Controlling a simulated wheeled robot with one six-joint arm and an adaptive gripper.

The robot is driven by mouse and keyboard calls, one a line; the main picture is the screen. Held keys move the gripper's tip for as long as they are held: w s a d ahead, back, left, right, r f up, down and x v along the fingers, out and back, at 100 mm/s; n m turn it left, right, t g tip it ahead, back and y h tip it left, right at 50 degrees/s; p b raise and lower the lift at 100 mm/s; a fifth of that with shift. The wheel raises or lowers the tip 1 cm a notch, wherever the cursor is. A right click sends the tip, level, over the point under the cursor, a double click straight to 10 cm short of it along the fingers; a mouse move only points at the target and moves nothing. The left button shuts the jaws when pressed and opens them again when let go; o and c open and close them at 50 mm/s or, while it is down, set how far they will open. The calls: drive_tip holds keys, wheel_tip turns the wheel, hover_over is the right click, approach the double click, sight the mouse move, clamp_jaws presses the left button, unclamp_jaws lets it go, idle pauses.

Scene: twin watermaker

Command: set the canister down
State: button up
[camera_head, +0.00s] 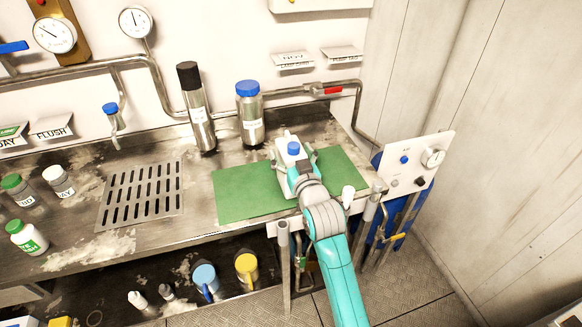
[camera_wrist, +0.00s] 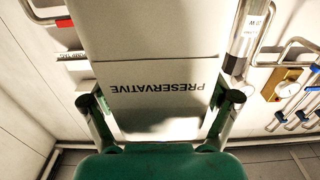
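The white canister (camera_head: 285,143) with a blue cap is upright over the green mat (camera_head: 240,195) on the steel bench. In the wrist view its white face (camera_wrist: 150,75) reads "PRESERVATIVE", upside down. My gripper (camera_head: 293,168) is shut on the canister. In the wrist view the two fingers of my gripper (camera_wrist: 162,100) lie along either side of it. The canister's base is hidden, so I cannot tell whether it touches the mat.
A black-capped cylinder (camera_head: 198,112) and a blue-capped bottle (camera_head: 250,118) stand behind the mat. A drain grate (camera_head: 142,193) and small bottles (camera_head: 27,237) are to the left. A valve panel (camera_head: 417,165) stands right of the bench. The mat's left part is bare.

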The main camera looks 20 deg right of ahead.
drive_tip(key=c, duration=1.2)
drive_tip(key=shift+r, duration=0.1)
drive_tip(key=shift+c, duration=0.9)
